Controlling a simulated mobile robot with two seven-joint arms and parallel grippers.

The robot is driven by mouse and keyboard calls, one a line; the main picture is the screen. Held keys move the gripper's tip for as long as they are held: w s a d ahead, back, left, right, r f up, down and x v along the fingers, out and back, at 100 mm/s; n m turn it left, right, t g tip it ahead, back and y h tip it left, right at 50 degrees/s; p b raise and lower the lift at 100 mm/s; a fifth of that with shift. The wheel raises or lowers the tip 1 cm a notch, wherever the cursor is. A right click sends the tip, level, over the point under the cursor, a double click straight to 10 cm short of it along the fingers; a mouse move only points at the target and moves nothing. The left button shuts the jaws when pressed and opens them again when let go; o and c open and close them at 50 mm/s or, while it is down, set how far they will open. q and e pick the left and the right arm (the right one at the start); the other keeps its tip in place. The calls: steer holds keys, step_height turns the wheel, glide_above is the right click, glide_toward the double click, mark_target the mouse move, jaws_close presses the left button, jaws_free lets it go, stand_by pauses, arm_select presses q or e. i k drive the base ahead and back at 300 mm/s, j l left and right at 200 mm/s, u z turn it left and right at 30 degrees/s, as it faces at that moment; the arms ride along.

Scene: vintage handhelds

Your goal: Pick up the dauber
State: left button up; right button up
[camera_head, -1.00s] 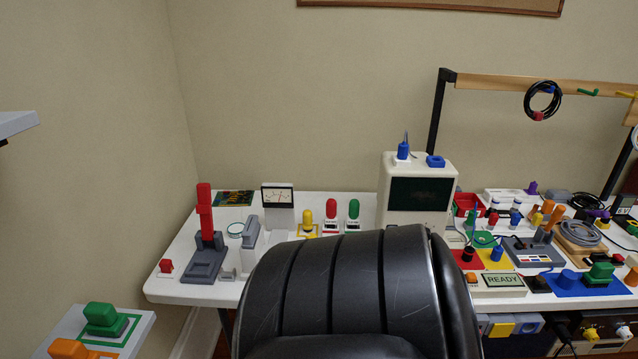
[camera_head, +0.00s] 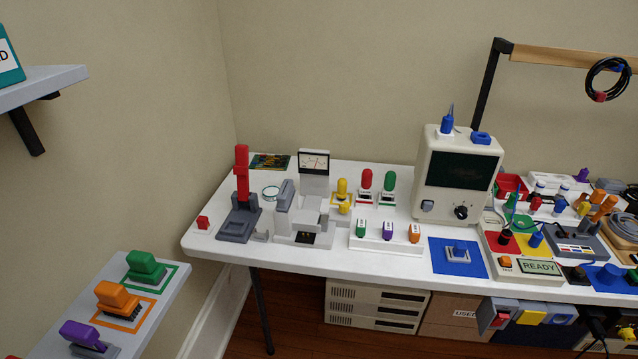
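Neither of my grippers is in view. No thing is marked as the dauber, and I cannot tell for sure which it is. Upright round-topped pieces in yellow (camera_head: 343,188), red (camera_head: 366,180) and green (camera_head: 389,182) stand on the white table. On the near-left shelf sit dark-based pieces with green (camera_head: 146,264), orange (camera_head: 117,297) and purple (camera_head: 81,333) handles.
The white table (camera_head: 330,262) holds a red-levered grey device (camera_head: 240,222), a meter (camera_head: 314,162), a beige monitor unit (camera_head: 458,172) and a blue mat (camera_head: 470,268). Clutter crowds its right side. A grey shelf (camera_head: 60,83) juts from the upper left. Boxes stand below the table.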

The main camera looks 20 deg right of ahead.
mark_target(342, 194)
steer(key=z, duration=0.9)
